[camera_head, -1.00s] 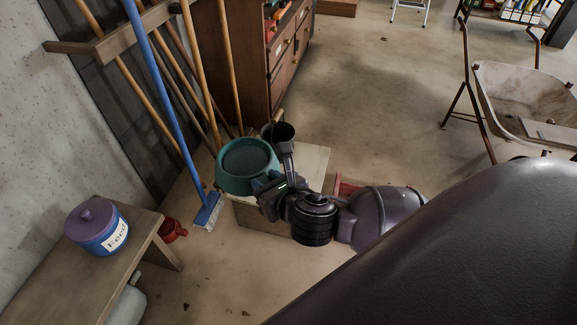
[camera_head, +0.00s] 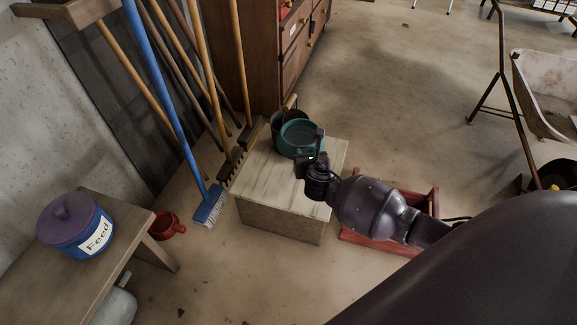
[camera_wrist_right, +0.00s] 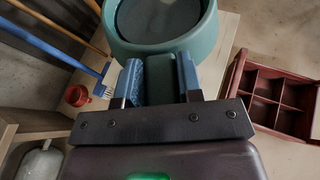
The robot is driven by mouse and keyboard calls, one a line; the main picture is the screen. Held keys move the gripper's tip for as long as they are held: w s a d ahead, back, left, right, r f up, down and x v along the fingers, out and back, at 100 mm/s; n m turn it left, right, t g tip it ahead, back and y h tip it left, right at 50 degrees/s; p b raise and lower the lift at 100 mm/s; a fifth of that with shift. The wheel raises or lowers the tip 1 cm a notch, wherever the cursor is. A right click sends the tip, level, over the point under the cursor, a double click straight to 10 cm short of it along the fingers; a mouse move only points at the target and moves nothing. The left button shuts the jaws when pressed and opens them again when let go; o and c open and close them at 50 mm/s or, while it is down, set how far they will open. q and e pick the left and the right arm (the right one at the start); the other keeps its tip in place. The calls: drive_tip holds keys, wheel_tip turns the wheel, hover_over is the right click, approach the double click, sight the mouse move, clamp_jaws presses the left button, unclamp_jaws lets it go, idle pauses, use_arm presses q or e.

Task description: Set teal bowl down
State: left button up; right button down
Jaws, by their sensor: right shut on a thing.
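The teal bowl (camera_head: 300,147) has a dark inside and sits at the far right part of the pale wooden box top (camera_head: 265,180). It also fills the top of the right wrist view (camera_wrist_right: 165,48). My right gripper (camera_head: 310,158) is shut on the near side of the bowl. In the wrist view its two blue fingers (camera_wrist_right: 158,80) pinch a teal part of it. The bowl looks roughly upright. I cannot tell whether its base touches the box top. My left gripper is not in view.
A dark pot (camera_head: 278,135) stands close behind and left of the bowl. Brooms (camera_head: 177,120) lean at the left, and a drawer cabinet (camera_head: 255,60) stands behind. A red divided crate (camera_head: 432,205) is right of the box. A blue Feed tin (camera_head: 70,235) stands on a bench. The box top's front left is clear.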

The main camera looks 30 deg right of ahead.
wheel_tip(320, 180, down, 7)
drive_tip(key=d+b, duration=0.1)
drive_tip(key=d, duration=0.1)
drive_tip(key=b, duration=1)
hover_over(308, 206)
drive_tip(key=shift+m+h, duration=0.3)
wheel_tip(308, 206, down, 16)
drive_tip(key=shift+s+a+f, duration=0.1)
drive_tip(key=shift+a+f, duration=0.05)
drive_tip(key=shift+f, duration=0.05)
drive_tip(key=f+b, duration=0.1)
drive_tip(key=f, duration=0.2)
drive_tip(key=shift+s+f, duration=0.2)
drive_tip(key=shift+f+b, duration=0.3)
drive_tip(key=shift+b, duration=0.2)
drive_tip(key=shift+w+f, duration=0.1)
drive_tip(key=shift+w, duration=0.05)
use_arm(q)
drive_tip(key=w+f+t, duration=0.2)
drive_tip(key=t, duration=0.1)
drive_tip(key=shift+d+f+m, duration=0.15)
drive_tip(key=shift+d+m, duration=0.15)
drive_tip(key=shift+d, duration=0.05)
use_arm(e)
drive_tip(key=shift+w, duration=0.1)
